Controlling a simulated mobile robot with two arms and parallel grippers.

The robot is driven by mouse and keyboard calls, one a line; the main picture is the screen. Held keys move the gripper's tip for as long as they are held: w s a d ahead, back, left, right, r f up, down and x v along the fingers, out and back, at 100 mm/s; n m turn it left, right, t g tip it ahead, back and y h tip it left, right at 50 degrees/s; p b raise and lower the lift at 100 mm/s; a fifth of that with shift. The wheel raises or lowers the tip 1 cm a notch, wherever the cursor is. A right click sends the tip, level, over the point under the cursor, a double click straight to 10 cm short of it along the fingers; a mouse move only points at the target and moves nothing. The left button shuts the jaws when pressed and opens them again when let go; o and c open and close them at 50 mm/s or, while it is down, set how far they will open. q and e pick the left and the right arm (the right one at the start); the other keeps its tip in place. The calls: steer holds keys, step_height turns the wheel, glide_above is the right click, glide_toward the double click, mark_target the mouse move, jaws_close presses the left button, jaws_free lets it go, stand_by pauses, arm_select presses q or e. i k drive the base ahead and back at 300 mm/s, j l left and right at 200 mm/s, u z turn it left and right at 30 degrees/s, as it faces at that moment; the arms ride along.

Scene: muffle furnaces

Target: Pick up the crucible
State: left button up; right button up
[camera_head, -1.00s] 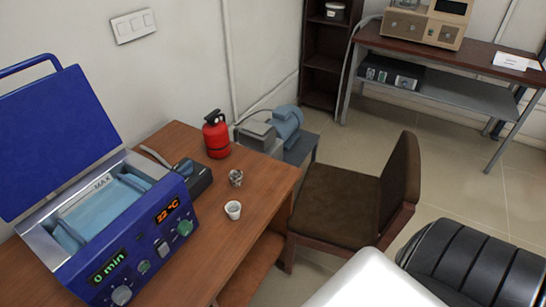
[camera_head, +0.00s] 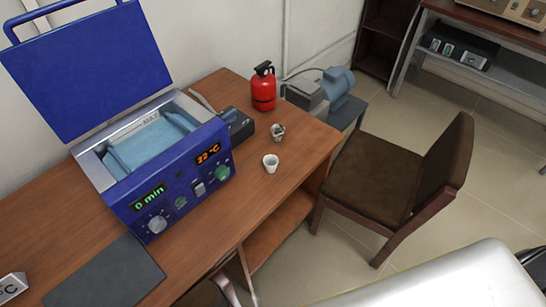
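A small white cup, which looks like the crucible (camera_head: 271,163), stands upright on the brown wooden table (camera_head: 205,232) near its right edge. A small grey cup-like object (camera_head: 277,131) stands just behind it; I cannot tell exactly what it is. Nothing covers the white cup.
A blue apparatus (camera_head: 165,205) with raised lid stands left of the cup. A dark device (camera_head: 238,127) and a red canister (camera_head: 263,88) are behind. A brown chair (camera_head: 378,187) stands right of the table. A dark mat (camera_head: 105,277) lies at front left.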

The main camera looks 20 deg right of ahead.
mark_target(278, 131)
steer(key=i+l, duration=0.15)
steer(key=l, duration=0.25)
steer(key=i+l+u, duration=0.15)
steer(key=l+u, duration=0.25)
steer(key=l, duration=0.25)
steer(key=l+u, duration=0.4)
steer(key=l, duration=0.3)
steer(key=u, duration=0.35)
